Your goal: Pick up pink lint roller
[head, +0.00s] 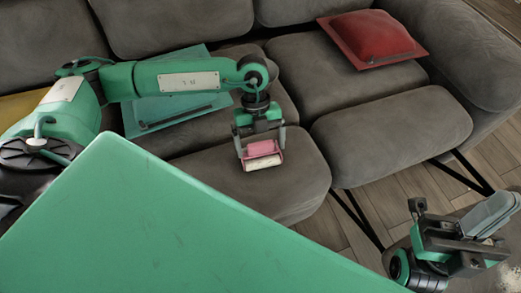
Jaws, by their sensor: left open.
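The pink lint roller (262,149) lies on the front part of a grey sofa seat cushion, with a pink body and a whitish roll at its near side. My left gripper (261,150) points down over it, with one finger at each side of the roller. The fingers are apart; whether they touch the roller I cannot tell. My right gripper (492,222) is at the lower right, away from the roller and over the floor side. Its finger gap is not clear from this angle.
The grey sofa (240,185) fills the back. A red cushion (375,38) lies on the right seat, and a teal cushion (180,100) lies behind my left arm. The wooden floor (405,195) shows at the right, below the sofa's dark legs.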

